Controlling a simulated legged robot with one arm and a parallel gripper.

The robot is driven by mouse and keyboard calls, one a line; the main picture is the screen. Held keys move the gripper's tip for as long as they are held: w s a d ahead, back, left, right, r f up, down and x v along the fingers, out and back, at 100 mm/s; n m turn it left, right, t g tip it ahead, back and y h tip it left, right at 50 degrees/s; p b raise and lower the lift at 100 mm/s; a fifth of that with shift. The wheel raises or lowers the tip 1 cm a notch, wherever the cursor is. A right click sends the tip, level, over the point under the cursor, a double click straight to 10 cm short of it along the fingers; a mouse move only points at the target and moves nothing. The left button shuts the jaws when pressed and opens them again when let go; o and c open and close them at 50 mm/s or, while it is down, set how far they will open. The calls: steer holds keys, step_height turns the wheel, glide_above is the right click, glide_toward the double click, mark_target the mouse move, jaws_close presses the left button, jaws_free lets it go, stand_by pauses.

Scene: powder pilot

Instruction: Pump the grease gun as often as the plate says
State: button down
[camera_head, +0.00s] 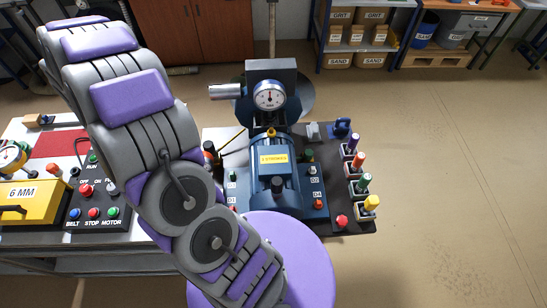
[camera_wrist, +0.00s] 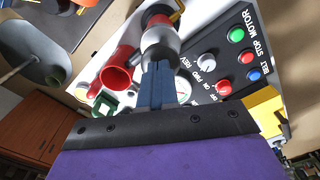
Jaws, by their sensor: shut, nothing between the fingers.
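The yellow plate (camera_head: 273,158) sits on the blue motor housing (camera_head: 272,185) in the head view. It carries a short line ending in what looks like "STROKES"; its number is too small to read surely. My gripper (camera_wrist: 158,72) shows in the wrist view with its blue fingers shut and empty. Just beyond the fingertips is a grey cylinder (camera_wrist: 160,45) with a red band and dark end; I cannot tell whether it is the grease gun or whether the fingers touch it. My arm hides the gripper in the head view.
A control panel (camera_head: 95,205) with coloured buttons is on the left bench, beside a yellow box (camera_head: 30,203) marked 6 MM. A gauge (camera_head: 269,96) stands above the motor. Several coloured-handled tools stand at the right bench edge. A red cup (camera_wrist: 118,70) is near my gripper.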

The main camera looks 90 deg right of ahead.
steer(key=shift+f+b, duration=0.35)
steer(key=shift+f, duration=0.85)
steer(key=shift+r, duration=0.1)
steer(key=shift+r+p, duration=0.65)
steer(key=shift+r, duration=1.45)
steer(key=shift+f, duration=0.25)
steer(key=shift+f+b, duration=0.7)
steer(key=shift+f, duration=1.3)
steer(key=shift+r, duration=0.15)
steer(key=shift+r+p, duration=0.65)
steer(key=shift+r, duration=1.45)
